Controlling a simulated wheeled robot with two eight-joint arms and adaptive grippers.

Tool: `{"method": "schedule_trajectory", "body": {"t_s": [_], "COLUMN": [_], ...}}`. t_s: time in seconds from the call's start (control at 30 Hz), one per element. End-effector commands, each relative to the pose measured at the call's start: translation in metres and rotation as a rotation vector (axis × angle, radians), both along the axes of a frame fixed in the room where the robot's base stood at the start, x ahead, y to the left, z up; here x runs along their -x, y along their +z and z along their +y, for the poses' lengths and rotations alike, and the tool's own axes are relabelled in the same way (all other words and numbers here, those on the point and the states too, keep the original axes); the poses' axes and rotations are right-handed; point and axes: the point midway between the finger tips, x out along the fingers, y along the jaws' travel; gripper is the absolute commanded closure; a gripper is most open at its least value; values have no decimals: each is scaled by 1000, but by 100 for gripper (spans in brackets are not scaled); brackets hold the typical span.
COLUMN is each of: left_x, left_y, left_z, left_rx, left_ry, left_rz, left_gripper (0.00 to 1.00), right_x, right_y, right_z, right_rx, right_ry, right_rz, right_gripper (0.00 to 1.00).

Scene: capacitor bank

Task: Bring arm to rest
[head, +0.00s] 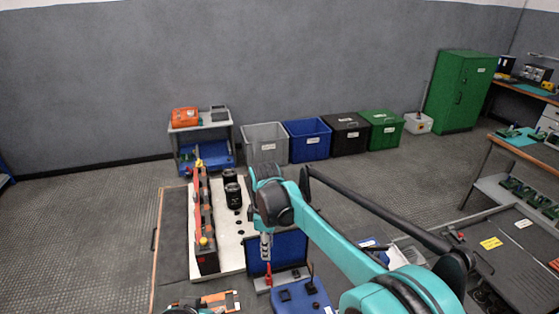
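My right arm (350,250) is teal and reaches in from the lower right, bent at a dark joint. My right gripper (266,252) hangs below that joint, pointing down, in front of a blue panel (291,249). A thin red item (268,275) stands just under its fingertips. I cannot tell whether the fingers touch it, or whether they are open or shut. My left gripper is not visible; only a small teal piece shows at the bottom edge.
A white board (230,254) carries black cylinders (233,196) beside a red-and-black bar (205,225). A blue tray (300,298) and an orange item (217,301) lie at the front. Bins (307,140) line the wall. A dark bench (515,260) is at right; floor at left is clear.

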Motion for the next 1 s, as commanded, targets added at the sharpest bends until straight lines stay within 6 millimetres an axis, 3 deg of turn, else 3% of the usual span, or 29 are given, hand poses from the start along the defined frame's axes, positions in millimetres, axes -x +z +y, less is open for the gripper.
{"method": "schedule_trajectory", "body": {"t_s": [0.17,0.33,0.5,0.8,1.0], "left_x": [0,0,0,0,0], "left_y": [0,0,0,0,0], "left_z": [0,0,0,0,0], "left_rx": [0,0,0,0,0], "left_ry": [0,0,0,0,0], "left_rz": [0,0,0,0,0], "left_gripper": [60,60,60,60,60], "right_x": [11,45,90,173,201], "right_y": [16,42,53,31,10], "right_z": [-26,-83,-138,-208,-228], "right_rx": [-20,-78,-161,-347,-439], "right_ry": [-113,-395,-704,-1206,-1395], "right_rz": [-42,-144,-254,-425,-487], "right_gripper": [69,69,69,69,69]}}
